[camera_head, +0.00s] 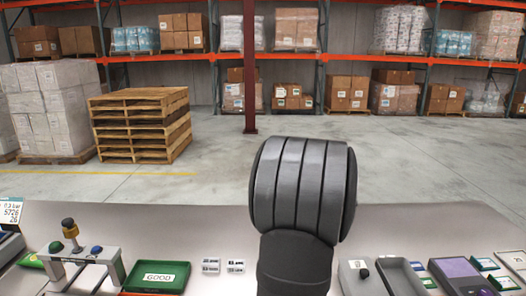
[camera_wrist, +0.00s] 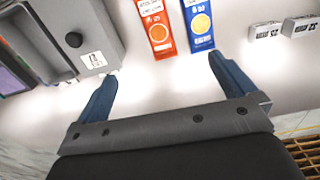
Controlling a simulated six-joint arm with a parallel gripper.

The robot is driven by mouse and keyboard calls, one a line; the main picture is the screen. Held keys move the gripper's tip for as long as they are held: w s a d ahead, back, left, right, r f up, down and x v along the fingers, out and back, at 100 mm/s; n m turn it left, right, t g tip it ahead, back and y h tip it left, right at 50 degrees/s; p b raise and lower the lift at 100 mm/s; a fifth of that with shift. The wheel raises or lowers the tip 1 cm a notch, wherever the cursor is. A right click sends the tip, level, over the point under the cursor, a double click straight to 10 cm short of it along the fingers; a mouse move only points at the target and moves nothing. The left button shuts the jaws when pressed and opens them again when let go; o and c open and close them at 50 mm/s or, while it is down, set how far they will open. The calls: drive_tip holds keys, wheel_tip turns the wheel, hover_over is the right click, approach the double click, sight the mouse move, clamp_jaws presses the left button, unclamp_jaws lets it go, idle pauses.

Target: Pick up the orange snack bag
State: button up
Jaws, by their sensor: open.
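An orange snack bag (camera_wrist: 155,26) with a white label lies flat on the light tabletop in the wrist view, its far end cut off by the top edge. A blue snack bag (camera_wrist: 198,24) with a yellow round print lies right beside it. My gripper (camera_wrist: 162,68) is open and empty, its two blue fingers spread wide. The orange bag is ahead of the fingertips, between their lines and apart from both. In the head view my arm covers the middle of the table, and neither bag nor gripper shows.
A grey device (camera_wrist: 72,45) with a black knob stands close left of the orange bag. Small pale labelled blocks (camera_wrist: 265,31) lie to the right. In the head view, a green GOOD tray (camera_head: 158,290) and a knobbed fixture (camera_head: 85,255) stand left; grey and purple devices (camera_head: 462,272) stand right.

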drive_tip(key=c, duration=0.5)
drive_tip(key=shift+o, duration=0.2)
drive_tip(key=s+f, duration=0.1)
drive_tip(key=f, duration=0.3)
drive_tip(key=s+f, duration=0.1)
drive_tip(key=f, duration=0.3)
drive_tip(key=s+d+f, duration=0.1)
drive_tip(key=f, duration=0.3)
drive_tip(key=shift+s+f, duration=0.35)
drive_tip(key=shift+s+a+f, duration=0.1)
drive_tip(key=shift+f, duration=1.3)
drive_tip(key=shift+s+a+f, duration=0.1)
drive_tip(key=shift+f, duration=1.25)
